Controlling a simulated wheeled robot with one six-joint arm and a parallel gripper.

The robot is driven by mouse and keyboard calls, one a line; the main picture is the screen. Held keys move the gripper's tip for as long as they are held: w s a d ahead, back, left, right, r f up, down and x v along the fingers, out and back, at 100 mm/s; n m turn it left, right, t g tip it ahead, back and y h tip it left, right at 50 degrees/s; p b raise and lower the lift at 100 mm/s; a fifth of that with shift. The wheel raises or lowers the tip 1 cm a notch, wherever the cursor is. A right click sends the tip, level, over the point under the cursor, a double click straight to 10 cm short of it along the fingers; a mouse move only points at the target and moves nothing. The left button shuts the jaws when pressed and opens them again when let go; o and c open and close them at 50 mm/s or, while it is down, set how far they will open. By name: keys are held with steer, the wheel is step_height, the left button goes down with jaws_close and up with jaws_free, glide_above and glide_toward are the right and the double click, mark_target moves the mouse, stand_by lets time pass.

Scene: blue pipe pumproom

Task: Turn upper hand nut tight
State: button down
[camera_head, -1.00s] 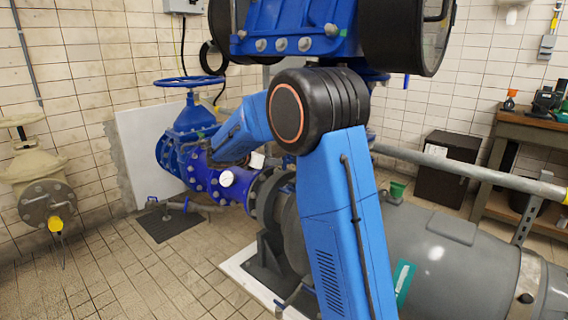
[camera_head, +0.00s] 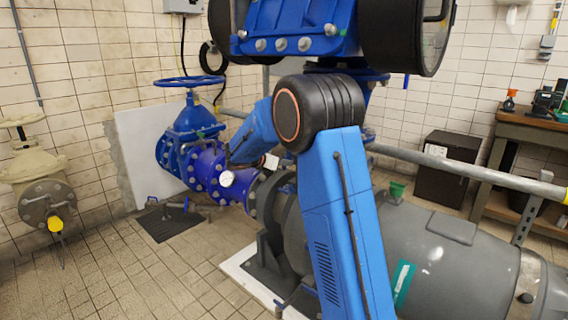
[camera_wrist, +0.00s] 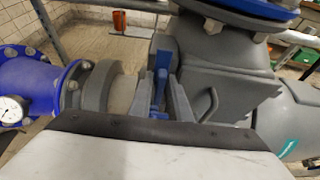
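In the wrist view, the two grey fingers of my gripper (camera_wrist: 162,98) stand apart beyond the pale wrist housing. An upright blue piece (camera_wrist: 160,72), possibly the upper hand nut, shows in line with the gap between them. I cannot tell whether either finger touches it. It stands in front of the large grey pump body (camera_wrist: 225,70). In the head view my blue arm hides the fingers and this piece; the grey pump body (camera_head: 430,245) shows to the right of the arm.
A blue pipe with a white-faced gauge (camera_wrist: 12,110) lies left in the wrist view. In the head view, a blue handwheel valve (camera_head: 193,120) stands behind left. A grey rail (camera_head: 450,164) runs across behind the pump. Tiled floor (camera_head: 110,270) is clear at front left.

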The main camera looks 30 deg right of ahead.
stand_by(0.4)
steer(key=m+t, duration=0.2)
steer(key=m, duration=0.1)
steer(key=shift+s, duration=0.15)
steer(key=m+t, duration=0.1)
steer(key=m, duration=0.2)
steer(key=m+t, duration=0.2)
steer(key=m, duration=0.1)
steer(key=m+t, duration=0.2)
steer(key=m, duration=0.1)
steer(key=shift+s+d+f+m, duration=0.1)
steer(key=shift+s+f+m, duration=0.05)
steer(key=shift+f+m, duration=0.25)
steer(key=shift+h, duration=0.3)
stand_by(0.4)
steer(key=c, duration=1.8)
jaws_free()
steer(key=shift+c, duration=0.2)
